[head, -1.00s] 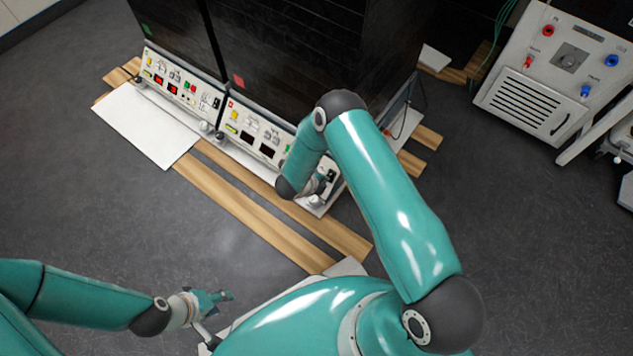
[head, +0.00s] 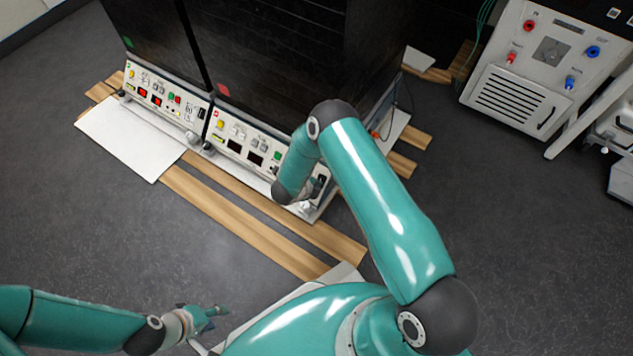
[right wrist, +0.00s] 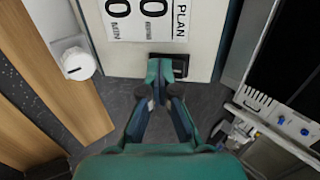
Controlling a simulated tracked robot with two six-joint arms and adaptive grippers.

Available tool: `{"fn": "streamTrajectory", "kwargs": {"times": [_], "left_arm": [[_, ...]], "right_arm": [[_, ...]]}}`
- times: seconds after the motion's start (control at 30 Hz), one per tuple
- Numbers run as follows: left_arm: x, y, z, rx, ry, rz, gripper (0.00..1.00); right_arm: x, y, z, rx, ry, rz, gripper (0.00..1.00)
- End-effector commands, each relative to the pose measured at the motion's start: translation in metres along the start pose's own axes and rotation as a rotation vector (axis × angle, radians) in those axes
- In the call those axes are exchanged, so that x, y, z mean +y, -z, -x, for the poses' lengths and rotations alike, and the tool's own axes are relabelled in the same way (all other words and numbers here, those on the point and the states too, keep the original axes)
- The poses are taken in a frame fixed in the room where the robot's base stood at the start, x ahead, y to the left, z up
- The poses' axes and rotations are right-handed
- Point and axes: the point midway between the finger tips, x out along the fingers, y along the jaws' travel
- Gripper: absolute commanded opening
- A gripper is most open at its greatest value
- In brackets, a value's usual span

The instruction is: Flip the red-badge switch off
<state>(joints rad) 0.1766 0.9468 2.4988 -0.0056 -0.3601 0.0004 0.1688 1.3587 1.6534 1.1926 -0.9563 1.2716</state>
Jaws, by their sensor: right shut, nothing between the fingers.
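The red badge (head: 223,90) is on the dark front of the right-hand shaker unit. Below it, the unit's light control panel (head: 238,142) has two dark displays. In the right wrist view a black switch (right wrist: 181,61) sits in the panel near the lower edge, under printed labels. My right gripper (right wrist: 166,66) is shut and empty, its tips in front of the switch and overlapping its left part; I cannot tell whether they touch. The switch's position is not readable. In the head view my forearm partly hides that gripper. My left gripper (head: 216,312) is low on the left, away from the units; its jaws are unclear.
The left unit has a green badge (head: 128,42) and lit red displays. A white knob (right wrist: 78,63) stands left of the switch. Wooden planks (head: 240,222) and a white board (head: 130,140) lie before the units. A grey cabinet (head: 520,95) stands at right. Open floor lies in front.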

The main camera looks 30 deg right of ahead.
Motion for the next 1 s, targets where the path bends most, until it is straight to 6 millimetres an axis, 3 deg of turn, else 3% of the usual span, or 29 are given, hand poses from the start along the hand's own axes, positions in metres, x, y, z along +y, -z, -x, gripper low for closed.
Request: {"fn": "streamTrajectory", "kwargs": {"times": [0.8, 1.0], "left_arm": [[0.004, 0.000, 0.012, 0.000, 0.000, 0.000, 0.40], [0.009, 0.000, 0.024, 0.000, 0.000, 0.000, 0.40]], "right_arm": [[-0.011, 0.001, 0.011, 0.001, 0.001, -0.003, 0.00], [-0.013, -0.001, 0.029, 0.001, 0.001, -0.002, 0.00]]}}
